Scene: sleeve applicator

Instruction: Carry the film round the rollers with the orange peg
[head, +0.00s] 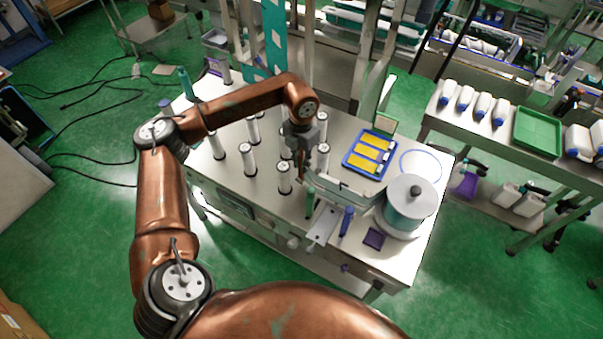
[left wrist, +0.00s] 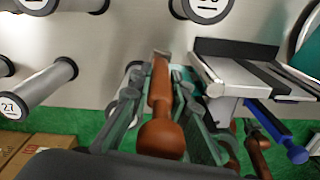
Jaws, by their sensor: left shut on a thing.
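The orange peg (left wrist: 160,137), copper-brown with a round knob, is between the fingers of my left gripper (left wrist: 158,95) in the left wrist view. The gripper is shut on it. In the head view my left gripper (head: 302,170) hangs over the table among the white rollers, beside the roller (head: 284,178) and left of the metal applicator plate (head: 345,190). The rollers stand upright with pale tops; one roller (left wrist: 38,90) shows at left in the wrist view. A teal-sided reel (head: 408,208) stands at the table's right. Teal shows behind the fingers; whether it is film, I cannot tell.
A blue tray with yellow labels (head: 369,155) lies behind the applicator. A blue-handled tool (head: 346,220) and a dark purple pad (head: 374,238) are near the front edge. A perforated teal strip (head: 274,35) stands at the back. Several rollers crowd the table's left half.

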